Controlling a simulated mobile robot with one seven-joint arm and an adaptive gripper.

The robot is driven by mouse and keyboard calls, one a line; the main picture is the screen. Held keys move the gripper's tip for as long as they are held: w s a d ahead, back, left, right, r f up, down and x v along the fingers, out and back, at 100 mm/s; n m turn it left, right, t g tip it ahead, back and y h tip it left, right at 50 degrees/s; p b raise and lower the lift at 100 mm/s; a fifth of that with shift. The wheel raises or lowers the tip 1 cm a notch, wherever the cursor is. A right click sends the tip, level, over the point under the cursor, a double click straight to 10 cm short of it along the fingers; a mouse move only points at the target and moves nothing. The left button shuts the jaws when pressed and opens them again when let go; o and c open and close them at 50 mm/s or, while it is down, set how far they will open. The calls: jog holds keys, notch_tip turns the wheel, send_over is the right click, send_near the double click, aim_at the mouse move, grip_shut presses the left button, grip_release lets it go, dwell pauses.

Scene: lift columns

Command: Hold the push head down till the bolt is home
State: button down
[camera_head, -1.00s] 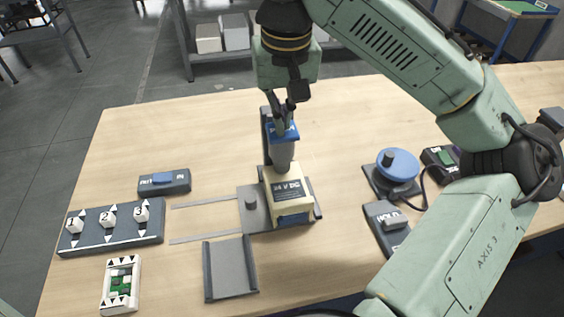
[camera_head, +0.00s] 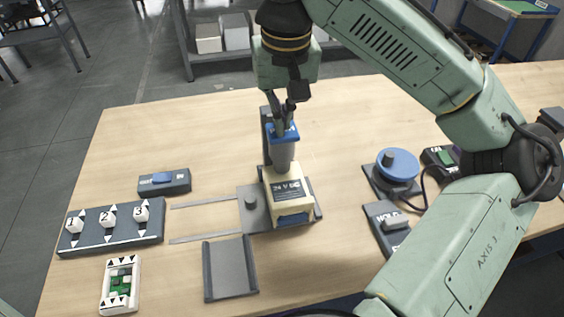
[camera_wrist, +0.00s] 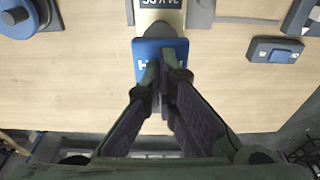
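The push head has a blue top (camera_head: 283,133) on a grey tapered body (camera_head: 283,156). It stands over the cream box marked 24 V DC (camera_head: 288,190). My gripper (camera_head: 287,128) points down with its fingertips at the blue top; they look in contact with it. In the wrist view, my gripper's fingertips (camera_wrist: 164,73) are close together over the blue top (camera_wrist: 142,50) and partly cover its lettering. The gripper looks shut, with nothing clearly held between the fingers. I cannot make out the bolt.
A grey tray (camera_head: 230,268) lies in front of the box. A numbered switch panel (camera_head: 110,228), a small blue-switch box (camera_head: 164,181) and a white-framed panel (camera_head: 121,285) are left. A blue knob (camera_head: 398,165) and a HOLD block (camera_head: 388,226) are right, near my arm.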

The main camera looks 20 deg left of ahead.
notch_tip(320, 180, up, 8)
jog(key=shift+f, duration=0.15)
dwell(0.7)
dwell(0.4)
